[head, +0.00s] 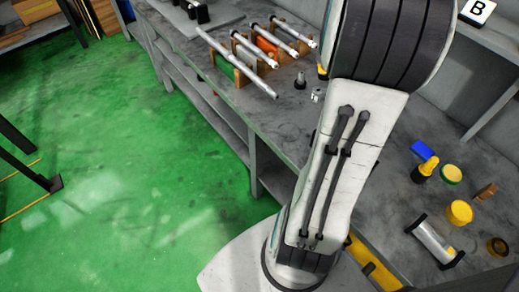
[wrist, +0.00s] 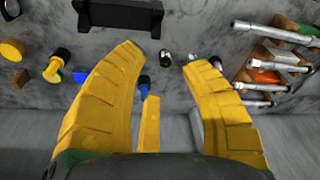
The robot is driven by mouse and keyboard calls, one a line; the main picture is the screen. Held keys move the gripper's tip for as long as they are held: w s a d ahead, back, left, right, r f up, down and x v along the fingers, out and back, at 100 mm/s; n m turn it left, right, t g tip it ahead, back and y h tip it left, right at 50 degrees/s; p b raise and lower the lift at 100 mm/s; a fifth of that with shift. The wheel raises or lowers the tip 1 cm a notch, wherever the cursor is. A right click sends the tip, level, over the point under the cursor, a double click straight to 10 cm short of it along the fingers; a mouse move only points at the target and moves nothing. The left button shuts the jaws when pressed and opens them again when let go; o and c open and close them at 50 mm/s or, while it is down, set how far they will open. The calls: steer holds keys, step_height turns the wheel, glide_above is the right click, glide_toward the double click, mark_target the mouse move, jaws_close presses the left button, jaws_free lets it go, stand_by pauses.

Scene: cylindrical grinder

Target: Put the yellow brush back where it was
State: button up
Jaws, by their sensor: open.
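My gripper shows in the wrist view (wrist: 165,60) with its two yellow fingers spread wide. A slim yellow piece with a dark blue-black end, which looks like the yellow brush (wrist: 150,122), is between the fingers, closer to the left one. Neither finger clearly closes on it, and I cannot tell its height above the bench. In the head view my arm hides most of the gripper and this piece. A black-and-yellow item (head: 425,168) stands on the bench at the right, beside a blue block (head: 421,150); it also shows in the wrist view (wrist: 55,66).
A wooden rack (head: 240,55) with several metal rods stands on the grey bench (head: 215,75). A small dark metal part (head: 300,81) is near it. Yellow round containers (head: 459,212) and a metal roller (head: 434,242) are at the right. Green floor is open at left.

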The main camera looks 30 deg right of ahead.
steer(key=a+r+n+t, duration=0.15)
steer(key=a+n, duration=0.45)
steer(key=a, duration=1.2)
steer(key=s+a+f+n, duration=0.1)
steer(key=s+a+n, duration=0.2)
steer(key=a, duration=0.2)
steer(key=s+a+f+n+t+y, duration=0.1)
steer(key=s+a+f+n, duration=0.1)
steer(key=a, duration=0.3)
steer(key=shift+s+f+n+y, duration=0.25)
steer(key=shift+s+n+y, duration=0.05)
steer(key=shift+s+n, duration=0.4)
steer(key=shift+t, duration=0.25)
